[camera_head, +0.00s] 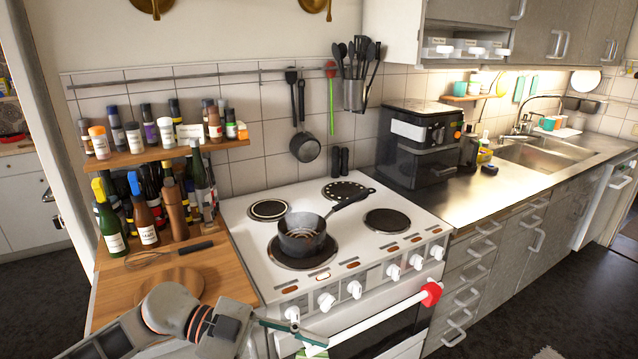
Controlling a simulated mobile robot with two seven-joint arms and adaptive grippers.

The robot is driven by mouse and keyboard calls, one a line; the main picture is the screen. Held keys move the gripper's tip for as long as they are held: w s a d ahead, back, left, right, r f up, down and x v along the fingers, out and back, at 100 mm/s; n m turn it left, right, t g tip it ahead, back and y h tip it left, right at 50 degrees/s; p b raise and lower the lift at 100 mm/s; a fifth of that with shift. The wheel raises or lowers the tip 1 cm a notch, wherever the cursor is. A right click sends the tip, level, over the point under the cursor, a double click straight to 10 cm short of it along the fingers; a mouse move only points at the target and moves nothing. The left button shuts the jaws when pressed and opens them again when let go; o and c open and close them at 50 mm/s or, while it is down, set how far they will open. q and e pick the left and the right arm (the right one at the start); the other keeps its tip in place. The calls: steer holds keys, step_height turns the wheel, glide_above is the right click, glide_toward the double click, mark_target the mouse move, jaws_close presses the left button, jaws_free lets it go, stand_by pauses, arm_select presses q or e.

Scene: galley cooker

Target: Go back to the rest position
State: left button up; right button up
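My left arm comes in from the bottom left, and my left gripper (295,333) is low in front of the cooker's (335,258) left front corner, close to the left end of the oven handle. Its fingers are seen edge-on, and I cannot tell whether they are open or touch the handle. My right gripper is not in view. A dark saucepan (303,238) stands on the front left hotplate of the white cooker, its handle pointing to the back right.
A wooden counter (125,290) with a round board, whisk and bottles is left of the cooker. The white oven handle (375,318) has a red item (431,293) at its right end. An air fryer (420,145) stands on the steel worktop (500,195). Dark floor is free at right.

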arm_select(q)
steer(key=w+r+n+t+h, duration=0.2)
steer(key=w+n+t+h, duration=0.4)
steer(key=t, duration=0.5)
steer(key=a+f+n+t+y, duration=0.8)
steer(key=a+f+n+y, duration=0.2)
steer(key=f+n+y, duration=0.4)
steer(key=s+a+f+g+y, duration=0.2)
steer(key=s+a+f+g, duration=0.1)
steer(key=s+f, duration=0.4)
steer(key=s+a+f+g+y, duration=0.2)
steer(key=s+a+f, duration=0.4)
steer(key=f, duration=0.7)
steer(key=shift+s+a+f+n+g+y, duration=0.3)
steer(key=shift+s+g+y, duration=0.15)
steer(key=shift+s, duration=0.45)
steer(key=shift+w, duration=0.1)
